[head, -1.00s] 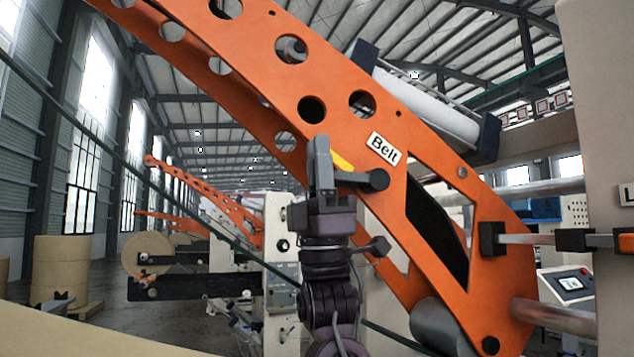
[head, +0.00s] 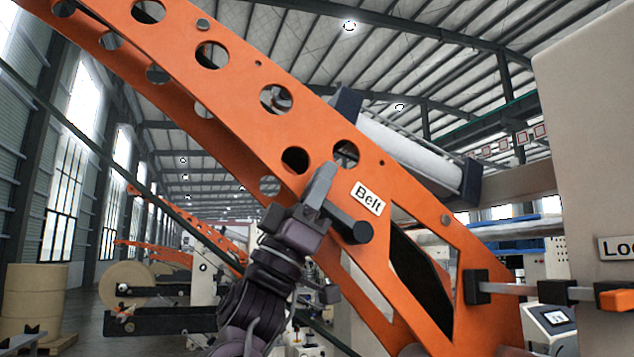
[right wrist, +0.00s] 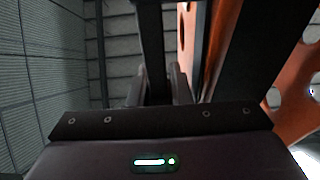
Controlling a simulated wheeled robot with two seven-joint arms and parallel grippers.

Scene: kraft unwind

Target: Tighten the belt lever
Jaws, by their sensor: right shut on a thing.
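The belt lever (head: 357,232) is a dark arm with a round knob-like pivot end, on the face of the orange beam just below the white "Belt" label (head: 367,198). It runs up and left from that end into my right gripper. My right gripper (head: 319,190) is shut on the lever and leans to the right, its grey fingers hiding the lever's handle part. My left gripper is not in view.
The orange perforated beam (head: 225,90) slopes from upper left to lower right, close behind my right gripper. A bracket with an orange-tipped handle (head: 612,299) and a beige machine panel (head: 595,150) stand at right. Paper rolls (head: 35,300) stand far left.

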